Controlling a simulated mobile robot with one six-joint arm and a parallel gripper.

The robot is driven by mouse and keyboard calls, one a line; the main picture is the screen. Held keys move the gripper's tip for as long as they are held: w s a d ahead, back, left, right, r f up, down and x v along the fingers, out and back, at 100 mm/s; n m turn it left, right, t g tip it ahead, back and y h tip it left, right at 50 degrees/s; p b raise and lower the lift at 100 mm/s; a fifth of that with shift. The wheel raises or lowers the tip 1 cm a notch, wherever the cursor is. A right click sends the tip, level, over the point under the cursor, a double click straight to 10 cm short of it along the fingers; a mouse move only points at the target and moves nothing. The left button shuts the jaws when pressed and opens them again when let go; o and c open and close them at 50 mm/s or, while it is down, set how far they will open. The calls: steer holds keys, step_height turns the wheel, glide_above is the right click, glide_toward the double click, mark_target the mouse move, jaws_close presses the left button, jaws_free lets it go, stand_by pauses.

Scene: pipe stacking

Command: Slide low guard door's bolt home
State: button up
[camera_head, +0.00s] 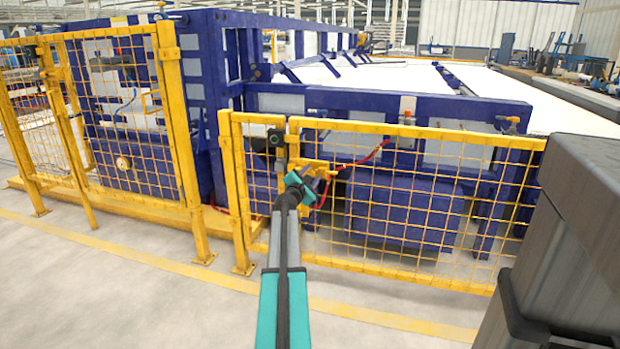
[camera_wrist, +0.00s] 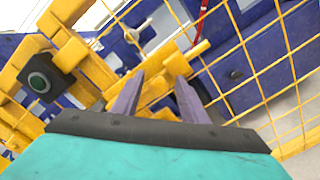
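The low guard door (camera_head: 420,200) is a yellow mesh panel and stands in line with its yellow post. Its yellow bolt (camera_wrist: 192,56) shows in the wrist view as a short bar with its end pointing up and right, among yellow latch blocks. In the head view the latch (camera_head: 318,168) is partly hidden by my gripper. My gripper (camera_wrist: 160,77) has its two grey fingers apart, pointing at the latch. Yellow latch metal shows between and just beyond the fingertips. I cannot tell whether they touch it.
A red hose (camera_head: 365,158) hangs behind the mesh. A taller yellow fence (camera_head: 120,110) stands at left. The floor in front (camera_head: 200,320) is clear.

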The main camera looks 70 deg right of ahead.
mark_target(300, 168)
stand_by(0.3)
jaws_close()
steer(key=shift+w+d, duration=0.1)
steer(key=shift+w+r, duration=0.1)
steer(key=shift+w, duration=2.85)
steer(key=shift+c, duration=1)
jaws_free()
steer(key=shift+o, duration=1)
steer(key=shift+a, duration=0.2)
